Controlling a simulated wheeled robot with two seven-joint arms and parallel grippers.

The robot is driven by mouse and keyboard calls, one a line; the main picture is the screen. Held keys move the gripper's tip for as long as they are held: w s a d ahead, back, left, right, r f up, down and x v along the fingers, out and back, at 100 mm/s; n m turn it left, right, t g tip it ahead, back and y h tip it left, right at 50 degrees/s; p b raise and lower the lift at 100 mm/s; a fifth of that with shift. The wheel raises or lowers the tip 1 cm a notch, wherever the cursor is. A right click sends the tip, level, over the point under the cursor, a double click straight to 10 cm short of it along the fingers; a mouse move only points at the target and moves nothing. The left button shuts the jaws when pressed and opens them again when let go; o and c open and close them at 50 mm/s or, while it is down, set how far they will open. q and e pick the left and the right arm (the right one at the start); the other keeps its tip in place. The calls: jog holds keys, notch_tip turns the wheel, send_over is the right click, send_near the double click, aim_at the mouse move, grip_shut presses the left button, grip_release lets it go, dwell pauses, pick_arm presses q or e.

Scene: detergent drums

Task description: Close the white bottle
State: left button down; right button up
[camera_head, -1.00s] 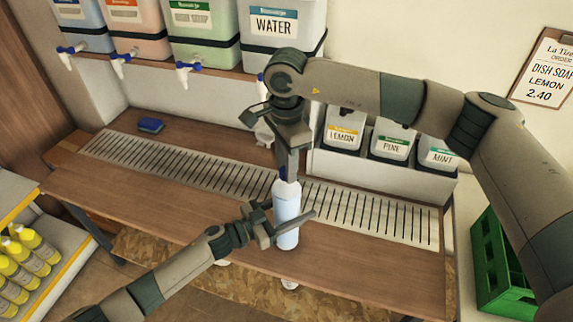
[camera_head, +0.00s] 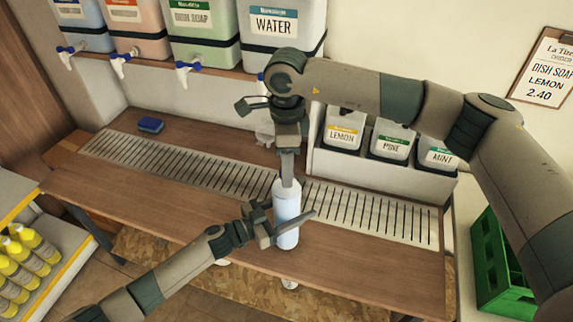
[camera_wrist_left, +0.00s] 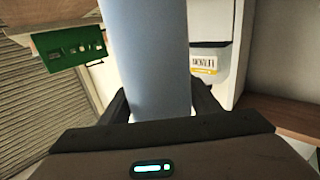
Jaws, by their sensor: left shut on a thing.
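The white bottle (camera_head: 286,212), pale bluish-white, stands nearly upright in front of the drain grate in the head view. My left gripper (camera_head: 284,226) is shut around its lower body, coming in from the left. In the left wrist view the bottle (camera_wrist_left: 150,60) fills the middle, between the two dark fingers. My right gripper (camera_head: 288,178) points straight down at the bottle's top, its fingers at the mouth. The fingers hide the neck, and no cap can be made out. Whether the right jaws are open or shut is unclear.
The wooden counter (camera_head: 150,205) carries a slotted drain grate (camera_head: 210,170). A blue sponge (camera_head: 151,125) lies at the back left. A white holder has lemon (camera_head: 343,133), pine (camera_head: 390,145) and mint (camera_head: 438,155) containers. Drums with taps sit above. A green crate (camera_head: 497,265) stands at right.

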jog(key=shift+r, duration=0.1)
jog(key=shift+r, duration=2.15)
jog(key=shift+c, duration=0.2)
jog(key=shift+r, duration=1.75)
jog(key=shift+n, duration=0.3)
jog(key=shift+f, duration=4)
